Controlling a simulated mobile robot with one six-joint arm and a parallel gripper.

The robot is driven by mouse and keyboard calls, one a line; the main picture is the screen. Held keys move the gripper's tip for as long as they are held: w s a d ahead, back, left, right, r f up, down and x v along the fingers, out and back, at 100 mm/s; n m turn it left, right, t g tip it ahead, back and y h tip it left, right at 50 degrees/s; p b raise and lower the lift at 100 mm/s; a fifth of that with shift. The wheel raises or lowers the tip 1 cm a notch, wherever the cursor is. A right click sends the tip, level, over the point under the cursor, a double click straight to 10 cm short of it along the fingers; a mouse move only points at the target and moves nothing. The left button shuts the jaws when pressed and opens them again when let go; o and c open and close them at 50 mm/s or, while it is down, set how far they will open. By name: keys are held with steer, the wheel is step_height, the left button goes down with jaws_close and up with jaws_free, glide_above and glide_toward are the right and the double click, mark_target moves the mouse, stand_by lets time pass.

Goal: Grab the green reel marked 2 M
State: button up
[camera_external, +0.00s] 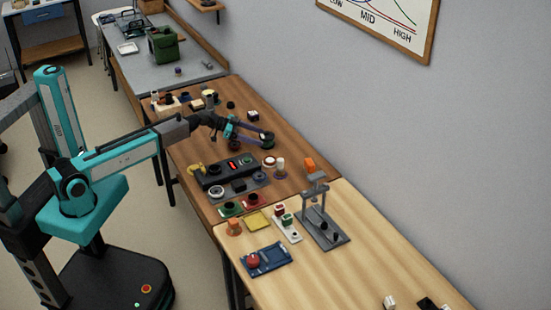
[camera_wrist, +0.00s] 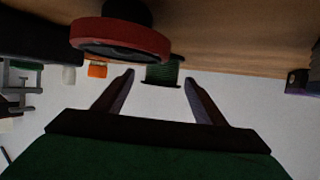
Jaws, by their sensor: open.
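A small dark green reel (camera_wrist: 162,72) shows in the wrist view, just past and between my fingertips. Its ribbed side faces me, and no 2 M marking can be read. In the external view the green reel (camera_external: 268,144) is small and partly covered by my fingers, on the brown wooden table. My gripper (camera_wrist: 158,82) is open, with one finger on each side of the reel in the picture. No contact with the reel can be made out. In the external view my gripper (camera_external: 262,136) reaches over the table from the left.
A red disc with a black top (camera_wrist: 120,42) looms close in the wrist view, left of the reel. A grey press stand (camera_external: 322,228) is further right.

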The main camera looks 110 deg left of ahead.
mark_target(273, 142)
stand_by(0.3)
steer(key=shift+a+p+x, duration=0.2)
steer(key=shift+p+x, duration=0.4)
steer(key=shift+x, duration=1.25)
steer(key=shift+w+a+f, duration=0.1)
steer(key=shift+w+f, duration=0.35)
steer(key=shift+w, duration=0.1)
steer(key=shift+c, duration=0.2)
steer(key=c, duration=1.2)
steer(key=shift+o, duration=0.2)
steer(key=shift+r, duration=0.1)
steer(key=shift+r+b, duration=0.4)
steer(key=shift+r, duration=4.55)
